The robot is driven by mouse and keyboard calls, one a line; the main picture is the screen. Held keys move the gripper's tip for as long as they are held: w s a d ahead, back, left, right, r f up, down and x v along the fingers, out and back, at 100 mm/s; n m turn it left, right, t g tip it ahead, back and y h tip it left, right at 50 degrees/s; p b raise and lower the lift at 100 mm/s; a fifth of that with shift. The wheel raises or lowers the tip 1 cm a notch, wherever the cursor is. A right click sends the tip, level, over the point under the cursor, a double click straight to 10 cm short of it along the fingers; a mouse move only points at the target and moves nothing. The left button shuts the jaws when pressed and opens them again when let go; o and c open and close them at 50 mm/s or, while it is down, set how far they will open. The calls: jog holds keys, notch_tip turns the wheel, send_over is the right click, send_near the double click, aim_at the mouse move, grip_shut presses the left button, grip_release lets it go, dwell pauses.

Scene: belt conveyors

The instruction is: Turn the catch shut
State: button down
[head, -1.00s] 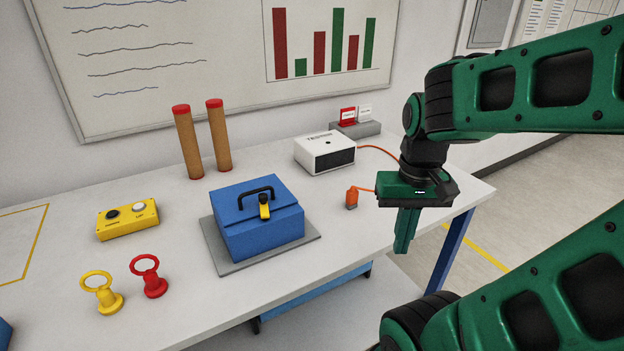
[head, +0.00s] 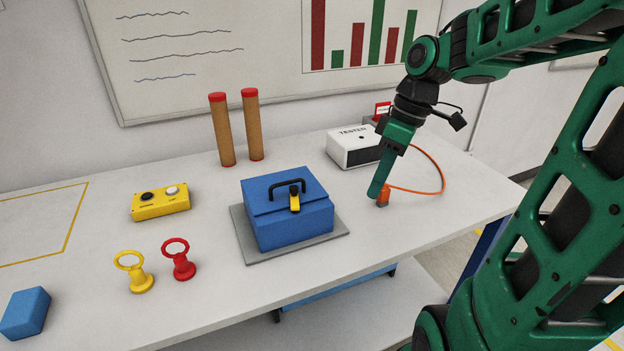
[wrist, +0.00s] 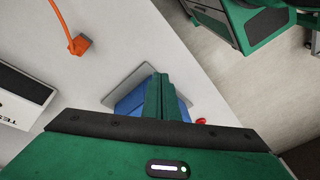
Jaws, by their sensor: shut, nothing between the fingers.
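The blue box (head: 290,226) with a black handle (head: 287,187) sits closed on a grey plate (head: 252,247) on the bench. Its yellow catch (head: 295,203) is at the front of the lid; it looks roughly upright, but I cannot tell its exact turn. My gripper (head: 374,195) is shut and empty, to the right of the box and apart from it, just in front of the orange plug. In the wrist view the shut fingers (wrist: 160,96) cover part of the blue box (wrist: 132,103), and the catch is hidden there.
The orange plug (head: 383,197) on its cable stands close to my gripper. A white tester (head: 352,147) is behind. Two brown posts (head: 222,130), a yellow button box (head: 160,202), yellow (head: 140,281) and red (head: 181,264) ring pieces and a blue block (head: 25,313) stand left.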

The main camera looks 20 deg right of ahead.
jog(key=w+a+r+n+g+y, duration=0.1)
jog(key=w+r+n+y, duration=0.2)
jog(key=n, duration=0.7)
jog(key=w+r+n+y, duration=0.1)
jog(key=w+r+n, duration=0.1)
jog(key=w+n, duration=0.6)
jog(key=n, duration=0.2)
send_near(294, 197)
jog(key=f, duration=0.1)
jog(key=s+d+f, duration=0.1)
jog(key=f, duration=0.1)
jog(key=s+d+f, duration=0.1)
jog(key=shift+s+f, duration=0.15)
jog(key=shift+s, duration=0.1)
jog(key=a, duration=0.1)
jog(key=w+a, duration=0.1)
jog(key=shift+w+a+f, duration=0.2)
jog(key=shift+w+a, duration=0.1)
jog(key=shift+w, duration=0.05)
jog(key=shift+w+a, duration=0.3)
jog(key=shift+a, duration=0.15)
jog(key=shift+g, duration=0.3)
